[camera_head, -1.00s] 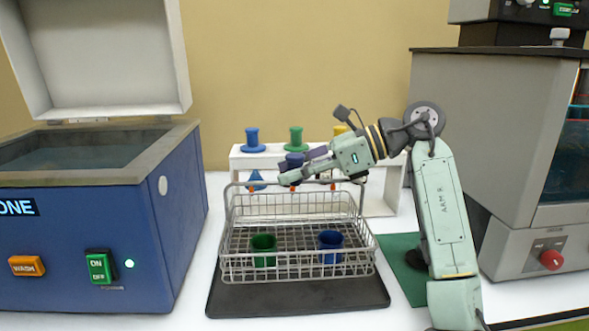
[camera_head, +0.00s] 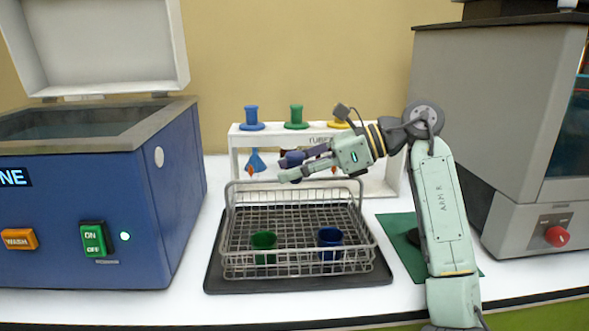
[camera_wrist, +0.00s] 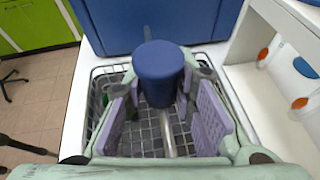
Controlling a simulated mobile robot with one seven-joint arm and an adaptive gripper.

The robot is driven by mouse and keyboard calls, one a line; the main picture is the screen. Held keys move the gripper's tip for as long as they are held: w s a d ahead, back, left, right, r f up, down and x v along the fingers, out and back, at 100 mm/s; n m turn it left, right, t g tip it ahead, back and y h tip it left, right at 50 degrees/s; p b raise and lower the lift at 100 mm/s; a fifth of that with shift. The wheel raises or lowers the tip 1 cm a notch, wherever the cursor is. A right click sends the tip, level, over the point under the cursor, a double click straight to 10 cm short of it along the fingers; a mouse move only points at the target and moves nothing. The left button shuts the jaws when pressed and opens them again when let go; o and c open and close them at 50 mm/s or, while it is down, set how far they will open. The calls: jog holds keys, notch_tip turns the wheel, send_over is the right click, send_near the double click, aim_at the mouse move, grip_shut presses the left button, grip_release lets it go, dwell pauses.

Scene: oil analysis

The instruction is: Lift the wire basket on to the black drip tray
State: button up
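The wire basket (camera_head: 300,268) is upright over the black drip tray (camera_head: 300,286), low and seemingly resting on it. A green cup (camera_head: 263,243) and a blue cup (camera_head: 330,240) stand inside its front half. Its handle (camera_head: 240,182) stands up at the back. My gripper (camera_head: 288,167) is at the middle of the handle, with a dark blue cylindrical grip (camera_wrist: 158,75) between its fingers. The wrist view shows the purple finger pads on both sides of this grip; the exact contact is partly hidden. The basket mesh (camera_wrist: 150,135) lies below.
A blue cleaning machine (camera_head: 130,215) with a raised lid stands on the left. A white rack (camera_head: 385,180) with coloured pegs and funnels is close behind the handle. A grey machine (camera_head: 480,130) and a green mat (camera_head: 400,235) are at right. Bare white counter lies in front.

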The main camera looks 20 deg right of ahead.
jog(key=o, duration=0.5)
jog(key=shift+d, duration=0.1)
jog(key=v, duration=1.1)
jog(key=shift+s+d+r, duration=0.2)
jog(key=shift+s+d, duration=0.05)
jog(key=shift+d, duration=0.05)
